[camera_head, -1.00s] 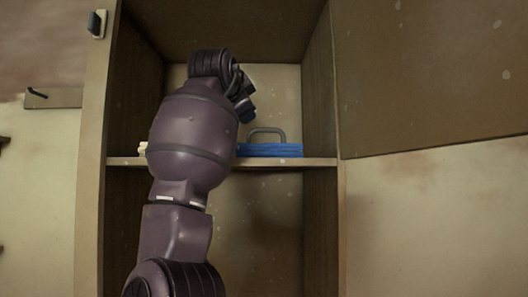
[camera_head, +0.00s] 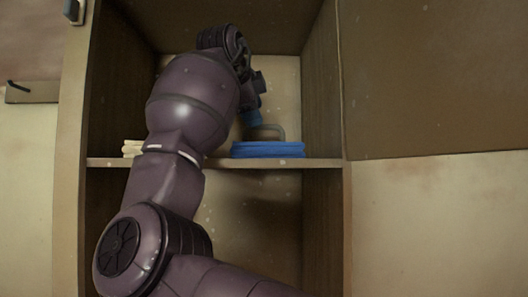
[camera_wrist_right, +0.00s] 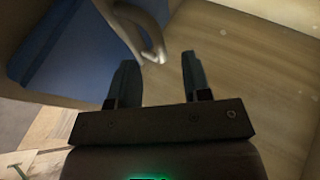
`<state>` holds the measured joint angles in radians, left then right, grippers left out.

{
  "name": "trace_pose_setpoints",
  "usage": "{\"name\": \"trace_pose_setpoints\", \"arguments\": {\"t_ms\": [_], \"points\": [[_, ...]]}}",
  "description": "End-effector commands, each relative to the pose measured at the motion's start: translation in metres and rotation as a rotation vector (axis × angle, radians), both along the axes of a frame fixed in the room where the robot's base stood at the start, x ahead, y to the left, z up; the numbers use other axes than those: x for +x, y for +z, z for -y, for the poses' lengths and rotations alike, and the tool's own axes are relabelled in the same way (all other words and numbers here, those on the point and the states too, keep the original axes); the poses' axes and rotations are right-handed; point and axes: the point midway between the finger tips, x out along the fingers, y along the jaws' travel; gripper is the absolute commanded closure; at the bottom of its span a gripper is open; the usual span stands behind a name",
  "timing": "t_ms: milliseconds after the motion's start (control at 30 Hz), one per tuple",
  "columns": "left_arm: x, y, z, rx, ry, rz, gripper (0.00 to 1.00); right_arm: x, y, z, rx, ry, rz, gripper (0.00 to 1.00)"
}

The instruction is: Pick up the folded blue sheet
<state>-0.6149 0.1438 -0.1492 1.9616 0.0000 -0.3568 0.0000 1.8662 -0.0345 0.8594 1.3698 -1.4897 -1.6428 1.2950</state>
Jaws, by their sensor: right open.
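The folded blue sheet (camera_head: 268,150) lies flat in a low stack on the shelf inside the cupboard. A grey loop handle (camera_head: 272,130) stands up at the sheet, partly hidden by my right gripper (camera_head: 253,117). That gripper is just above the sheet's left part. In the right wrist view, the two dark fingers (camera_wrist_right: 158,80) are apart with nothing between them. The blue sheet (camera_wrist_right: 85,50) is at the upper left there, and the pale curved handle (camera_wrist_right: 140,35) reaches toward the gap beyond the fingertips. My left gripper is out of view.
The shelf board (camera_head: 220,163) has a cream folded stack (camera_head: 131,148) at its left end, partly behind my right arm. Cupboard side walls (camera_head: 322,110) stand close on both sides. A brown door panel (camera_head: 440,80) is at the right.

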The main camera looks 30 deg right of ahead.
Motion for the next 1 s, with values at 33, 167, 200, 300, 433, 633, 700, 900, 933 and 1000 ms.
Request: {"name": "trace_pose_setpoints", "arguments": {"t_ms": [33,167,200,300,433,633,700,900,933,1000], "points": [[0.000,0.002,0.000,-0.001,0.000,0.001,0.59,0.003,-0.003,0.003,0.001,0.001,-0.002,0.56],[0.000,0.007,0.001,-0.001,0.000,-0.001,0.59,0.012,-0.013,0.015,0.001,0.001,-0.004,0.56],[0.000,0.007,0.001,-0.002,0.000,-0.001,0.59,0.014,-0.016,0.019,0.001,0.001,-0.004,0.56],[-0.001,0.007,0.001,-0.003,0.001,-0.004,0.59,0.019,-0.022,0.027,-0.001,0.001,-0.003,0.56],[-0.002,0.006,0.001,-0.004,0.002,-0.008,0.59,0.022,-0.026,0.033,-0.001,0.002,-0.002,0.56],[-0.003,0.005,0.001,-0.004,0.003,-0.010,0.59,0.023,-0.026,0.033,-0.002,0.001,-0.001,0.56],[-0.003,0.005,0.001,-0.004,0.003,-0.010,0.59,0.023,-0.026,0.033,-0.002,0.001,-0.001,0.62],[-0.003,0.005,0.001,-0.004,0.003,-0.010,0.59,0.023,-0.026,0.033,-0.002,0.002,-0.001,0.92],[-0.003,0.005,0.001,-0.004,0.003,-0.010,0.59,0.023,-0.026,0.033,-0.001,0.002,-0.002,0.97],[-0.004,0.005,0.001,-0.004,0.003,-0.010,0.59,0.023,-0.026,0.033,-0.001,0.002,-0.002,1.00]]}}
